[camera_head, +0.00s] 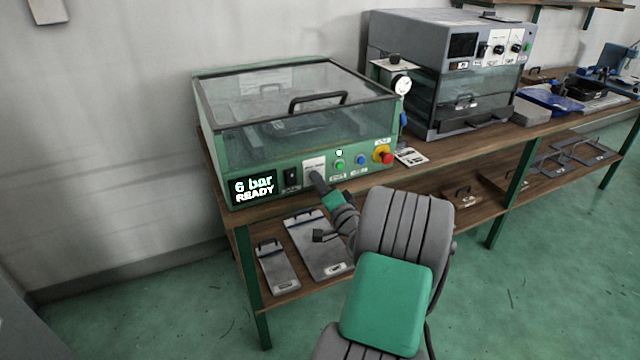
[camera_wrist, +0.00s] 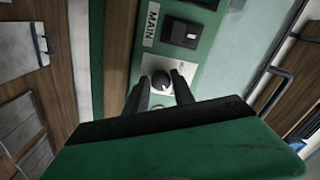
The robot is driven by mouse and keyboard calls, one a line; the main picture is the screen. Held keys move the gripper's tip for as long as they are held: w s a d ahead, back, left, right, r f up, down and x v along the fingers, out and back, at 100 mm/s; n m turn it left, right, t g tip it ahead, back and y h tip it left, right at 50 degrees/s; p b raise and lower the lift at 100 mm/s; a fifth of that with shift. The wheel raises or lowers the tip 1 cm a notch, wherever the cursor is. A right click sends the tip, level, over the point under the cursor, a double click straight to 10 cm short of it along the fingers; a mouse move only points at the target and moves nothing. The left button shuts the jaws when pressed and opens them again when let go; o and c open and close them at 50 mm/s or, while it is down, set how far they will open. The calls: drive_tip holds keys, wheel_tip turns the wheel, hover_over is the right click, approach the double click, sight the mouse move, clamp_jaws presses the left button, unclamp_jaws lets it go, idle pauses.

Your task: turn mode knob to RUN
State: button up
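The mode knob (camera_wrist: 161,80) is a round dark knob with a light pointer mark, on a white label plate (camera_wrist: 150,64) in the wrist view. The label's print is too small to read. In the head view the plate (camera_head: 314,164) shows on the green front panel, but my gripper hides the knob. My gripper (camera_wrist: 161,77) is open, with one dark finger on each side of the knob in the wrist view. I cannot tell whether the fingers touch it. In the head view my gripper (camera_head: 317,180) is close to the panel.
The green machine (camera_head: 225,150) has a clear lid with a black handle and a display (camera_head: 254,187) reading "6 bar READY". The MAIN switch (camera_head: 291,177) is left of the plate. A green button (camera_head: 340,165), blue button (camera_head: 361,159) and red emergency stop (camera_head: 386,157) are right.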

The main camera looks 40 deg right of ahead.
drive_tip(key=o, duration=0.4)
drive_tip(key=v, duration=0.7)
drive_tip(key=shift+s+a, duration=0.1)
drive_tip(key=shift+s, duration=0.3)
